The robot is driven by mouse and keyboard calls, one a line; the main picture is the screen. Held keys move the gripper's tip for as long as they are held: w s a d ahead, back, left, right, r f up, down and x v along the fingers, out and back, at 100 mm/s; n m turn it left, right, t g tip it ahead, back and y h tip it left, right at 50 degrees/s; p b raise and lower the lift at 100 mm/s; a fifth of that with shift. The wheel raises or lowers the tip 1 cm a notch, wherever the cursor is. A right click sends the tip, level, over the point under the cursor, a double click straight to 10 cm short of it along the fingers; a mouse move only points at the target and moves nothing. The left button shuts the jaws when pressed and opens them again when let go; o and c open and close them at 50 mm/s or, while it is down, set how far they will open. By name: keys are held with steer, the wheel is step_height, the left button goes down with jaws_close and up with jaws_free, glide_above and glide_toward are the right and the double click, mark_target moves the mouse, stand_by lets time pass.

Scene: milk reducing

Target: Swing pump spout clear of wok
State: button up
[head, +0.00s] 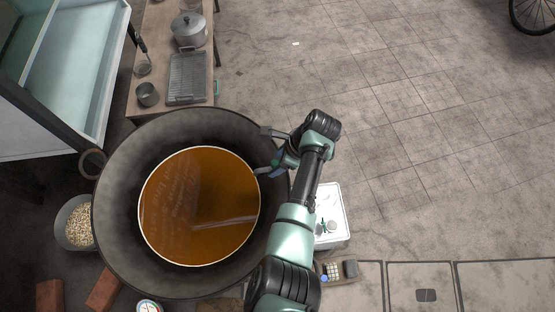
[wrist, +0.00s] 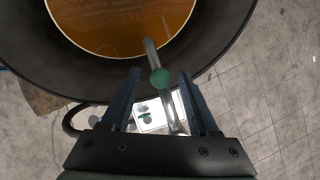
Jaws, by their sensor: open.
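The wok (head: 120,240) is a wide dark bowl of brown liquid with a pale edge line, left of centre in the head view. Its rim also shows across the top of the wrist view (wrist: 90,75). My gripper (wrist: 159,74) is open, with one finger on each side of the tube near the knob; I cannot tell if either touches. In the head view my gripper (head: 274,168) is at the wok's right rim, and my arm hides most of the spout.
A white box (head: 331,205) stands on the floor right of my arm. A wooden bench (head: 152,60) with a lidded pot (head: 188,31) and a metal rack (head: 187,78) is behind the wok. A bowl of pale pieces (head: 78,224) sits at left.

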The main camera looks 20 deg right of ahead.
jaws_close()
stand_by(1.4)
